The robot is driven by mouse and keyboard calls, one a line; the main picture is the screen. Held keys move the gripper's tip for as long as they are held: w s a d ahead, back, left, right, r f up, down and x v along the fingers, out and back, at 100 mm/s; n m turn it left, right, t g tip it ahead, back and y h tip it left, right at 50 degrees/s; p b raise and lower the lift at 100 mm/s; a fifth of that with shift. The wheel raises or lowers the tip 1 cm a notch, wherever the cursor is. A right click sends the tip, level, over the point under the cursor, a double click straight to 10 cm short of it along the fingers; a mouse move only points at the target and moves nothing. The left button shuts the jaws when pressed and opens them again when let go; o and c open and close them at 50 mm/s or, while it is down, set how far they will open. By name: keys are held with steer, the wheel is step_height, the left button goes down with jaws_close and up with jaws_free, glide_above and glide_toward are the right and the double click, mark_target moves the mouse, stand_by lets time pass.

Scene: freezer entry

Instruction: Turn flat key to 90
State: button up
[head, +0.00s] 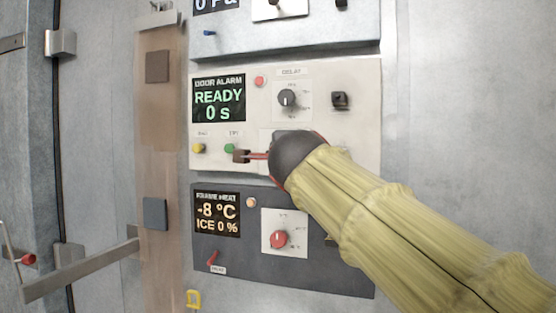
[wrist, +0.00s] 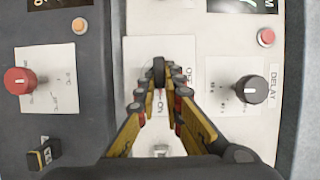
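The flat key (wrist: 158,70) shows in the wrist view as a dark, narrow piece on a white plate (wrist: 135,60) with OFF and ON lettering. My gripper (wrist: 160,94) is open, with its two fingers on either side of the line to the key and a gap between the tips. The key lies just ahead of the fingertips; I cannot tell whether either finger touches it. In the head view my gripper (head: 245,156) is in front of the door alarm panel (head: 320,75), and the key is hidden behind it and my arm.
A black DELAY knob (wrist: 251,89) and a red lamp (wrist: 265,37) are on the right in the wrist view. A red knob (wrist: 19,81) and a black-and-yellow switch (wrist: 44,154) are on the left. A green button (head: 229,148) is near my gripper.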

steer(key=o, duration=0.6)
steer(key=shift+a, duration=0.1)
steer(key=shift+c, duration=0.2)
steer(key=shift+o, duration=0.6)
steer(key=o, duration=0.4)
steer(key=shift+o, duration=0.4)
steer(key=s+a, duration=0.3)
steer(key=s, duration=0.3)
steer(key=shift+a, duration=0.15)
steer(key=shift+s, duration=0.1)
stand_by(0.5)
